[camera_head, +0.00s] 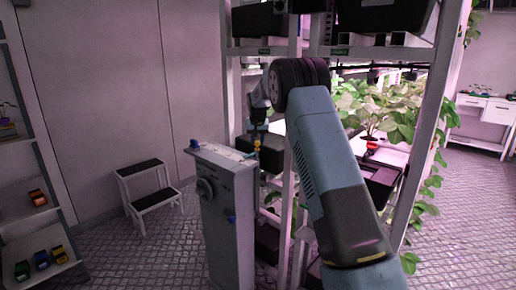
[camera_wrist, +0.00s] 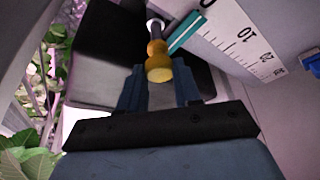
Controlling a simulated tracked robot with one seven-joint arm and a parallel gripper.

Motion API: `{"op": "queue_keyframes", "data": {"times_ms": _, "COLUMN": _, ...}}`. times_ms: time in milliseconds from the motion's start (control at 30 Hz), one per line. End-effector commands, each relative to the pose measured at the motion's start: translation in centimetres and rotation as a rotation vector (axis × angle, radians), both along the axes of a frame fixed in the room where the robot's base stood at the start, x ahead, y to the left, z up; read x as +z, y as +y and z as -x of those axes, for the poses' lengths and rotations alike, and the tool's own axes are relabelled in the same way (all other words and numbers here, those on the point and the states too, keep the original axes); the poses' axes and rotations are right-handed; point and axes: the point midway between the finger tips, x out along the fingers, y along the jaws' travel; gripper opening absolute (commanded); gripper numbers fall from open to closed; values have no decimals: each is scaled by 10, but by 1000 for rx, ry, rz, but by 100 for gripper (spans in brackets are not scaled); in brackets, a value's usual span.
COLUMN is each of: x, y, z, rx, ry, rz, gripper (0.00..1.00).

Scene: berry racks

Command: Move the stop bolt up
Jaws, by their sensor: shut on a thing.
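The stop bolt, as I take it, has a round yellow knob (camera_wrist: 158,67) on a dark shaft that runs away from me in the wrist view. In the head view its small yellow knob (camera_head: 257,146) shows beside the top of a grey upright cabinet (camera_head: 229,218). My gripper (camera_wrist: 158,78) is shut on the knob, with one blue finger on each side. In the head view my gripper (camera_head: 257,133) is small and partly hidden. A white scale (camera_wrist: 235,36) with numbers and a teal strip (camera_wrist: 187,33) lie just right of the bolt.
A blue knob (camera_wrist: 311,61) sits at the right edge of the wrist view. A plant rack (camera_head: 425,110) stands to the right. Floor is clear around the stool.

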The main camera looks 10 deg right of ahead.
Motion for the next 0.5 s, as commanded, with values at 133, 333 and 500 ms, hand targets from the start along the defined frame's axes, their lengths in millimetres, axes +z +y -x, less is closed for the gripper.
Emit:
{"op": "queue_keyframes", "data": {"times_ms": 133, "x": 6, "y": 1, "z": 0, "rx": 1, "ry": 0, "rz": -1, "gripper": 0}}
{"op": "queue_keyframes", "data": {"times_ms": 333, "x": 7, "y": 1, "z": 0, "rx": 2, "ry": -3, "rz": -1, "gripper": 37}}
{"op": "queue_keyframes", "data": {"times_ms": 500, "x": 6, "y": 1, "z": 0, "rx": 1, "ry": -1, "rz": 0, "gripper": 42}}
